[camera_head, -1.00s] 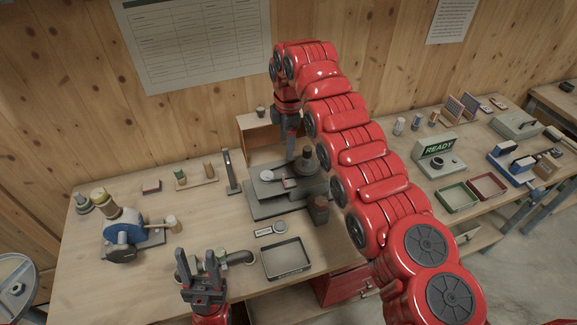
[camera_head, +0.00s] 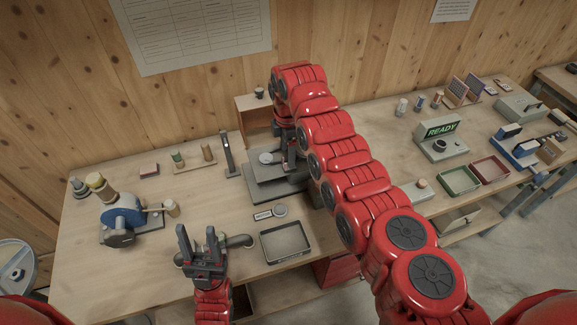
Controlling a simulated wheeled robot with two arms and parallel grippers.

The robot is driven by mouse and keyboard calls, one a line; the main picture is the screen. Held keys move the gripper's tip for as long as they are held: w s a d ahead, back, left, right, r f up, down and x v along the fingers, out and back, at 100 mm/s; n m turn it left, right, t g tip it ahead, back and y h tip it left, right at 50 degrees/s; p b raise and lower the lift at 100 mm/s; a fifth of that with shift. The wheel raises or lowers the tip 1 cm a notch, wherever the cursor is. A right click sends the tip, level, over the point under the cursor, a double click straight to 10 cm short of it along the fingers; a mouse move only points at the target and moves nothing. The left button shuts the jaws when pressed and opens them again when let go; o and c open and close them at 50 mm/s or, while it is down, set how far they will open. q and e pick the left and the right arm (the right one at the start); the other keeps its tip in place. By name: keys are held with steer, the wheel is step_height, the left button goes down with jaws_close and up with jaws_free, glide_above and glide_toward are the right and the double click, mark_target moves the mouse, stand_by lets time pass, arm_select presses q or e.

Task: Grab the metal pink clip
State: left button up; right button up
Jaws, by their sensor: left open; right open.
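I cannot make out a pink metal clip for certain. A small dark pinkish-red block (camera_head: 149,170) lies at the back left of the bench, too small to identify. My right gripper (camera_head: 290,165) points down over the grey stepped device (camera_head: 262,188) at the middle of the bench. It is open, but its tips are small and partly hidden by my red arm. My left gripper (camera_head: 197,234) is open and empty, fingers up, above the front of the bench beside a dark handled tool (camera_head: 238,241).
A blue-wheeled grinder (camera_head: 123,218) stands at the left. A grey tray (camera_head: 286,242) lies near the front edge, with a small label and round disc behind it. A wooden box (camera_head: 252,115) stands at the back. The READY device (camera_head: 440,140) is on the right bench.

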steer(key=f+b, duration=0.2)
steer(key=f, duration=0.1)
steer(key=a+f+b, duration=0.1)
steer(key=f, duration=0.1)
steer(key=shift+w+a, duration=0.1)
steer(key=shift+w, duration=0.15)
steer(key=shift+c, duration=0.2)
jaws_close()
